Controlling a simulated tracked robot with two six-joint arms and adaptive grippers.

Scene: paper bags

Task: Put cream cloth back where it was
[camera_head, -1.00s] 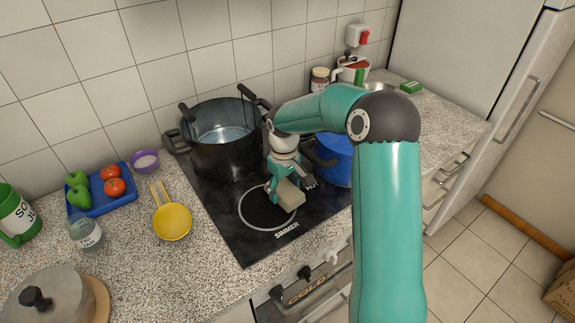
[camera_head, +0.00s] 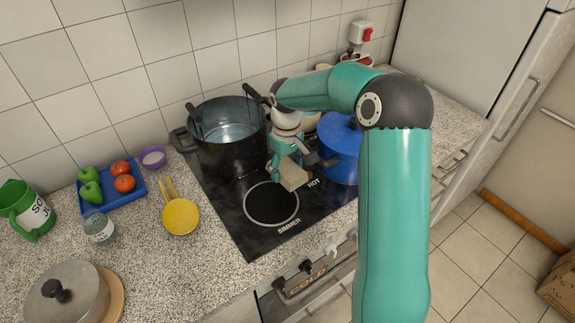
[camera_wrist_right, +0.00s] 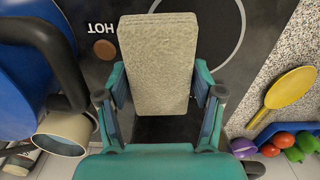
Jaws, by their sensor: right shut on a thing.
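The cream cloth (camera_head: 294,177) is a folded, block-like pad. My right gripper (camera_head: 289,163) is shut on one end of it and holds it over the hob (camera_head: 245,225), between the front burner ring and the word HOT. In the right wrist view the cloth (camera_wrist_right: 158,62) sticks out beyond the two fingers of the gripper (camera_wrist_right: 160,105), which press on its sides. I cannot tell whether it touches the hob. My left gripper is not in view.
A large black pot (camera_head: 225,150) stands at the back left of the hob. A blue pot (camera_head: 340,155) stands close to the right of my gripper. The front burner is bare.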

